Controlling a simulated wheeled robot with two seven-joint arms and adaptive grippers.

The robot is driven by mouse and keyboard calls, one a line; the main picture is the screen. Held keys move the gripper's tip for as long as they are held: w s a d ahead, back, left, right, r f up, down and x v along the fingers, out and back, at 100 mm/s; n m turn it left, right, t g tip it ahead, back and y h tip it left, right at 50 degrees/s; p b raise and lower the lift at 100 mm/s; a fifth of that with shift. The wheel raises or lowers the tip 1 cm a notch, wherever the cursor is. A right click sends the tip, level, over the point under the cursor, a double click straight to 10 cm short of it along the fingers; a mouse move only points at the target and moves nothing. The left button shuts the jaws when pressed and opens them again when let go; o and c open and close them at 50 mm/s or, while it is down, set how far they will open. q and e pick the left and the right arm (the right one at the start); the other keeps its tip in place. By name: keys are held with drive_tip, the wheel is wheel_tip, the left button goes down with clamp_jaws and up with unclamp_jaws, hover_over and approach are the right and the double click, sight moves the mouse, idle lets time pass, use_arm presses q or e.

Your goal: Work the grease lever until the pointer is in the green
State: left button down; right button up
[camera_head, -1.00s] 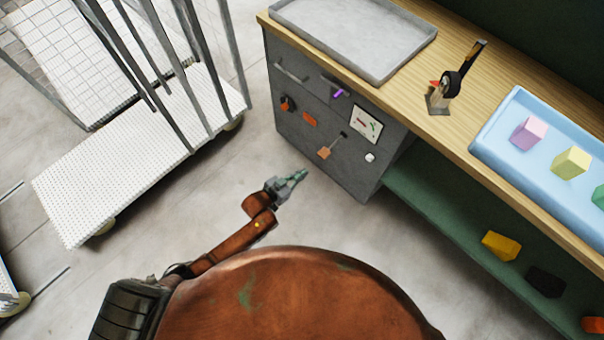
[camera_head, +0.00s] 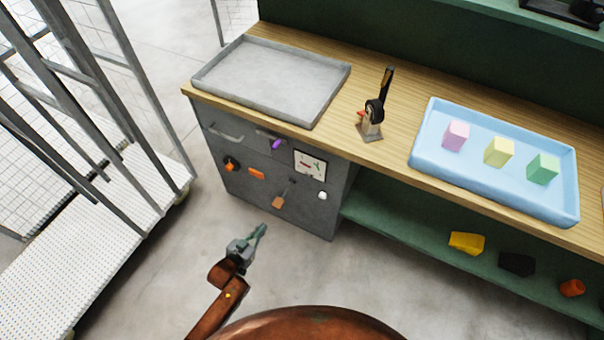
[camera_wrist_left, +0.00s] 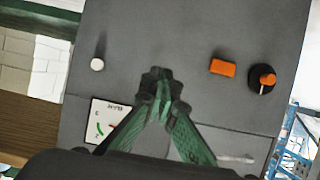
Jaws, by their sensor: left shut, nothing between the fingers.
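A lever with an orange end (camera_head: 279,202) hangs on the front of the grey cabinet (camera_head: 225,185); I take it for the grease lever. Above and right of it is a white square gauge (camera_head: 310,165). In the left wrist view the gauge (camera_wrist_left: 108,120) shows a green arc and a short red mark, but my gripper partly covers it, so I cannot tell exactly where the pointer stands. My left gripper (camera_head: 260,231) is shut and empty, in front of the cabinet and apart from the lever. In the left wrist view its fingers (camera_wrist_left: 160,90) hide the lever. My right gripper is out of view.
The cabinet front also carries an orange block (camera_head: 256,174), an orange knob (camera_head: 231,164), a white knob (camera_head: 322,195) and a bar handle (camera_head: 224,133). On the worktop stand a grey tray, a black-handled device (camera_head: 372,120) and a blue tray (camera_head: 428,160). A wire trolley stands left.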

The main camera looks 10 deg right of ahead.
use_arm(q)
drive_tip(key=s+a+f+n+g+y, duration=0.1)
drive_tip(key=s+a+f+g+y, duration=0.1)
drive_tip(key=s+a+f, duration=0.55)
drive_tip(key=s+a+f+n+g+y, duration=0.15)
drive_tip(key=s+a+f, duration=0.25)
drive_tip(key=s+f, duration=0.65)
drive_tip(key=s+a+f+n+g+y, duration=0.1)
drive_tip(key=s+a+f+g+y, duration=0.1)
drive_tip(key=s+a+f, duration=0.55)
drive_tip(key=s+a+f+g, duration=0.1)
drive_tip(key=s+f+g, duration=0.1)
drive_tip(key=s, duration=1.1)
drive_tip(key=s+a+f+n+g+y, duration=0.1)
drive_tip(key=s+f, duration=0.3)
drive_tip(key=s, duration=1)
drive_tip(key=s+a+f+n+g+y, duration=0.1)
drive_tip(key=s+a+f+g, duration=0.2)
drive_tip(key=s, duration=1)
drive_tip(key=shift+s+f, duration=0.15)
drive_tip(key=shift+f, duration=0.45)
